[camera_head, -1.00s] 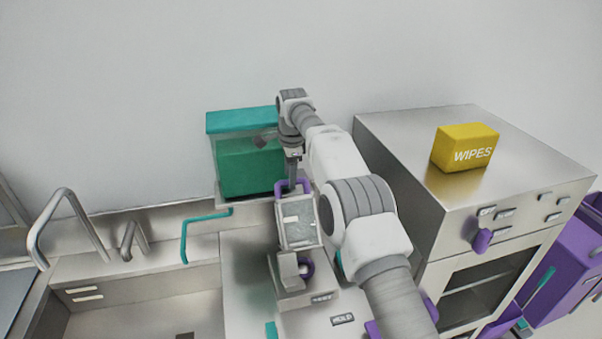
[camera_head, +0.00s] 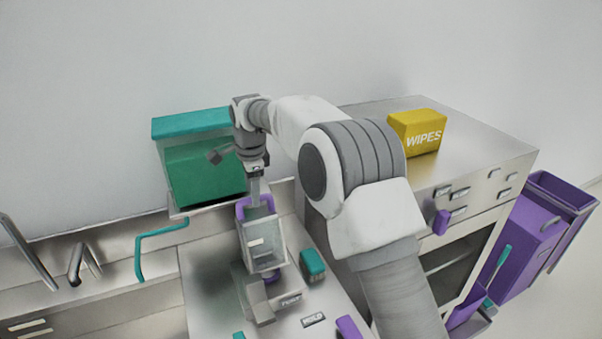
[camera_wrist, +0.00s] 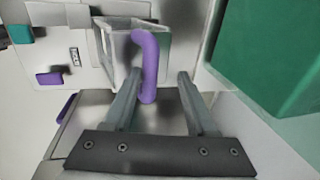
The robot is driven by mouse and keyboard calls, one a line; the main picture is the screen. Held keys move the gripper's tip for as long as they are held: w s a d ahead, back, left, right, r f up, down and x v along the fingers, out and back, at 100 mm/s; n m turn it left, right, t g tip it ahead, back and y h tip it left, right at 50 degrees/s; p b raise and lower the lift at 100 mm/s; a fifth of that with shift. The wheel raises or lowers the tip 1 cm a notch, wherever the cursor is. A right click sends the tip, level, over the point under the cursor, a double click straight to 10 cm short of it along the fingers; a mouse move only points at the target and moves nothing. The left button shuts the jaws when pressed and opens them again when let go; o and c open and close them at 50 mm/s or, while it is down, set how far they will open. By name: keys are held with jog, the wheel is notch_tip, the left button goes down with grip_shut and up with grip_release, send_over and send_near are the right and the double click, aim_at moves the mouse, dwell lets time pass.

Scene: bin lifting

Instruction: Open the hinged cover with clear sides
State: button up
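The hinged cover with clear sides (camera_head: 262,250) stands on the light counter and looks shut over a small device. Its purple handle (camera_head: 241,211) is on the far side, below my gripper (camera_head: 254,203). In the wrist view, the clear cover (camera_wrist: 118,45) is beyond the fingers, and the purple handle (camera_wrist: 149,62) shows in the gap between them, closer to the left finger. My gripper (camera_wrist: 158,82) is open with nothing clamped. I cannot tell whether a finger touches the handle. In the head view, my wrist hides part of the area behind the cover.
A green bin with a teal lid (camera_head: 195,125) stands behind, close to my wrist. A steel cabinet (camera_head: 470,135) bearing a yellow wipes box (camera_head: 417,132) is at right. A teal block (camera_head: 312,263) lies right of the cover. A teal tap (camera_head: 140,252) is at left.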

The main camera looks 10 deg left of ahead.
jog(key=b, duration=0.8)
send_over(263, 233)
jog(key=s, duration=0.1)
jog(key=f, duration=0.3)
jog(key=shift+d+f, duration=0.15)
jog(key=shift+d, duration=0.1)
jog(key=s+d+r+p, duration=0.2)
jog(key=s+r, duration=0.1)
jog(key=r, duration=1.5)
jog(key=s+d+r+n+t, duration=0.1)
jog(key=s+d+n, duration=0.1)
jog(key=d, duration=0.6)
jog(key=shift+s+r+n, duration=0.3)
jog(key=shift+s+r, duration=0.05)
jog(key=shift+s, duration=0.15)
